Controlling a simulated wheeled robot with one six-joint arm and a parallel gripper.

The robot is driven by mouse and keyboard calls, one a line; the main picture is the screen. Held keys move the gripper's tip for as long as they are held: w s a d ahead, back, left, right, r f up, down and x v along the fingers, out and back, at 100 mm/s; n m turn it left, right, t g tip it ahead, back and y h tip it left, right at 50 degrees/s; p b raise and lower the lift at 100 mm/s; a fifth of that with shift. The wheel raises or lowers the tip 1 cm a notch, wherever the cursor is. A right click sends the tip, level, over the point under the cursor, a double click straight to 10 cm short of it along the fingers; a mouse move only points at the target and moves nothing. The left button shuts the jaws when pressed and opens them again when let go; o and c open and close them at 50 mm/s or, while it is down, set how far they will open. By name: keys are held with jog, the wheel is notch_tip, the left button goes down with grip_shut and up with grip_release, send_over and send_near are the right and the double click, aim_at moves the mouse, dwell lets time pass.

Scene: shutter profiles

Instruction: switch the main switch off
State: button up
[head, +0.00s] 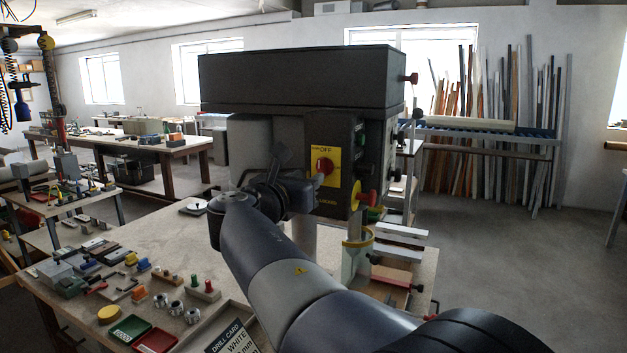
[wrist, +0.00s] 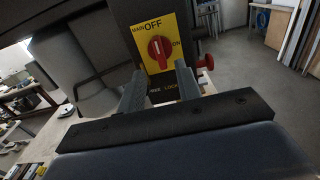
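The main switch is a red rotary knob (head: 324,166) on a yellow plate (head: 325,182) on the dark front box of the drill press. In the wrist view the knob (wrist: 161,50) sits below the word OFF, with ON to its right. Its grip bar appears to run roughly up and down, its upper end toward OFF. My gripper (wrist: 160,78) is open and empty, its fingertips just below the knob, one toward each side. They look apart from it, but the depth is hard to judge. In the head view my gripper (head: 314,182) partly covers the plate.
The workbench (head: 175,240) below holds trays, small parts and a drill card (head: 233,338). Profiles (head: 500,130) lean at the back wall. The floor at right is clear.

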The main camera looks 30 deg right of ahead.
aim_at(319, 170)
jog(key=shift+b+v, duration=0.5)
jog(key=shift+v, duration=2.25)
jog(key=p+x, duration=0.3)
jog(key=x, duration=0.8)
jog(key=shift+d, duration=0.2)
jog(key=shift+a+m+b, duration=0.25)
jog(key=shift+m+b, duration=0.35)
jog(key=shift+b, duration=0.2)
